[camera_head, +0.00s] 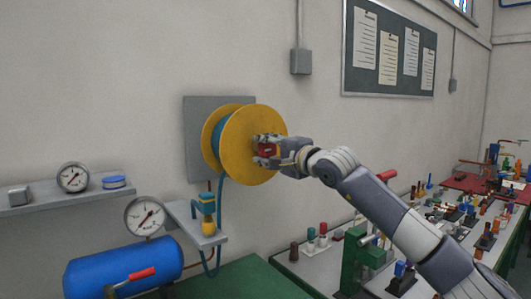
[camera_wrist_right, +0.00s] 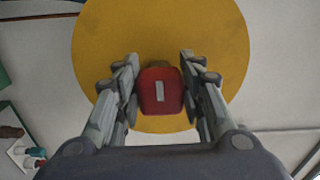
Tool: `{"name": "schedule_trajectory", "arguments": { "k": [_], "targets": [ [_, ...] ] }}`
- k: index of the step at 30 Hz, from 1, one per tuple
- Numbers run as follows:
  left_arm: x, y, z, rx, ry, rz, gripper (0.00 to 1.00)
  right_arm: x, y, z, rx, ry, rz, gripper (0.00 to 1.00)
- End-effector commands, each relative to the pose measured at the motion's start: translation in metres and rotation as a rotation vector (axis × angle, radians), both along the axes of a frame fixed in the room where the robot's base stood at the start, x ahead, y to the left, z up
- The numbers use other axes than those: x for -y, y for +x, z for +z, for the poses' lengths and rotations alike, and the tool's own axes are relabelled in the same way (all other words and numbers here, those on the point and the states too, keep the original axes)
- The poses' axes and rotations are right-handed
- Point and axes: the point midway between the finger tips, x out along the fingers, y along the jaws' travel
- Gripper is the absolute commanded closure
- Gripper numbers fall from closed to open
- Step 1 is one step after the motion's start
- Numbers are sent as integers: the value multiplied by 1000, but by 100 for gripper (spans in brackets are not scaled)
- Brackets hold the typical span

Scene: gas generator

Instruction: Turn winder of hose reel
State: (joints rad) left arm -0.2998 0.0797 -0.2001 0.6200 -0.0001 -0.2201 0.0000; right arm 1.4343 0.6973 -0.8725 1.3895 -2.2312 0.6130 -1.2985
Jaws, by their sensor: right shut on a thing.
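The hose reel (camera_head: 237,160) is a yellow disc pair with blue hose between, mounted on a grey wall plate (camera_head: 193,110). Its front disc also fills the upper middle of the right wrist view (camera_wrist_right: 215,40). The winder (camera_wrist_right: 161,92) is a red knob with a pale stripe, on the reel's front face; in the head view it shows (camera_head: 266,149) right of the disc's centre. My right gripper (camera_head: 270,147) is at the winder, with one finger on each side of it, shut on it. In the wrist view the fingers (camera_wrist_right: 158,75) flank the knob. My left gripper is not in view.
Below are a blue tank (camera_head: 122,270) with a gauge and red-handled valve, a small wall shelf (camera_head: 196,228) with a tap, and a gauge shelf (camera_head: 62,198) at left. A cluttered bench (camera_head: 330,265) lies under my right arm. The wall above the reel is clear.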

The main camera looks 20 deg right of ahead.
Motion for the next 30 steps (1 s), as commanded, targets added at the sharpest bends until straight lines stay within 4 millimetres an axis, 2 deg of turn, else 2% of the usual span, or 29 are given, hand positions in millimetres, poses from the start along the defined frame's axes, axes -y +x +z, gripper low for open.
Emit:
{"name": "schedule_trajectory", "arguments": {
  "k": [14, 30],
  "targets": [
    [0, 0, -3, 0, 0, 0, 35, 2, 1, -6, 150, -427, -1, 88],
    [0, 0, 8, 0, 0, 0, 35, 5, 2, -9, 323, -901, 1, 88]
  ]
}}
